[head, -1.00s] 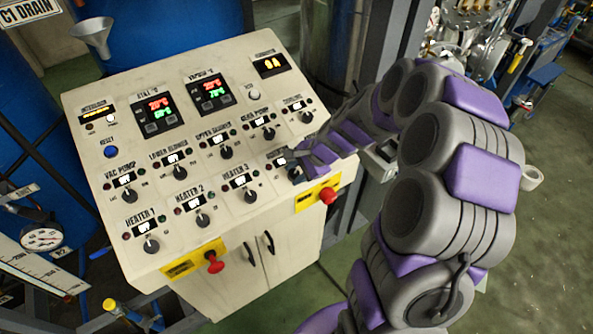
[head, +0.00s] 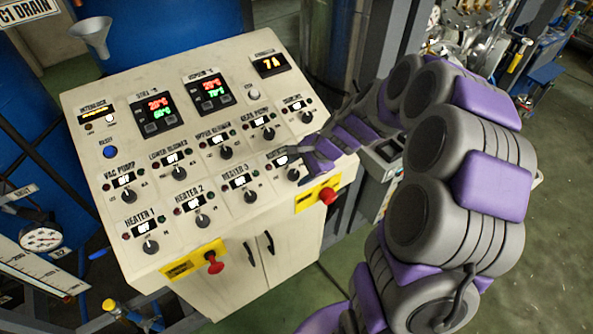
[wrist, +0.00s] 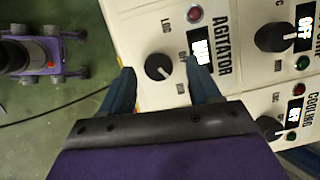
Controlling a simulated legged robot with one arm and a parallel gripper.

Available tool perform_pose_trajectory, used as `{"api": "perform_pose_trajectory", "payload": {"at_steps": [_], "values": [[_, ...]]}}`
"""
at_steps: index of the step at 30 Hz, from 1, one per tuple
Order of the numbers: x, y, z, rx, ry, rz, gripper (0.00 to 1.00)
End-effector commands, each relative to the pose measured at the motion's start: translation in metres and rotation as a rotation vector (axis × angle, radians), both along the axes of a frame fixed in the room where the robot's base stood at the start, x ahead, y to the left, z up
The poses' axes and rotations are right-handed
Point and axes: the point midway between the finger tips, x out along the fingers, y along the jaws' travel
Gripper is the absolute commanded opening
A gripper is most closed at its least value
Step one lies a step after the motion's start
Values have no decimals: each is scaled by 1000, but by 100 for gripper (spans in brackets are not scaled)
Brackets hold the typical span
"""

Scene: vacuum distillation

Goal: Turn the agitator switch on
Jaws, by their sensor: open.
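The agitator switch (wrist: 158,66) is a round black knob on the pale control panel, with the AGITATOR label (wrist: 222,42) beside it in the wrist view. Its white mark points to the lower right there. Its small lit display (wrist: 201,52) is hard to read. My gripper (wrist: 160,72) is open, with one finger on each side of the knob; I cannot tell whether either finger touches it. In the head view my gripper (head: 302,160) is at the panel's right side, partly covering the agitator label, with the knob (head: 293,174) just below.
Neighbouring knobs include heater 3 (head: 250,196), gear pump (head: 268,133) and cooling (head: 305,117). A red emergency button (head: 328,195) on a yellow plate (head: 310,197) lies close below the gripper. Another red button (head: 215,267) is at the lower front. Open floor (head: 530,250) is at right.

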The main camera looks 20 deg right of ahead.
Motion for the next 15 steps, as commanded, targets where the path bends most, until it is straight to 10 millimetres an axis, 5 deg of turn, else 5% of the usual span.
{"api": "perform_pose_trajectory", "payload": {"at_steps": [15], "values": [[-30, -50, 98, -5, -6, -4, 62]]}}
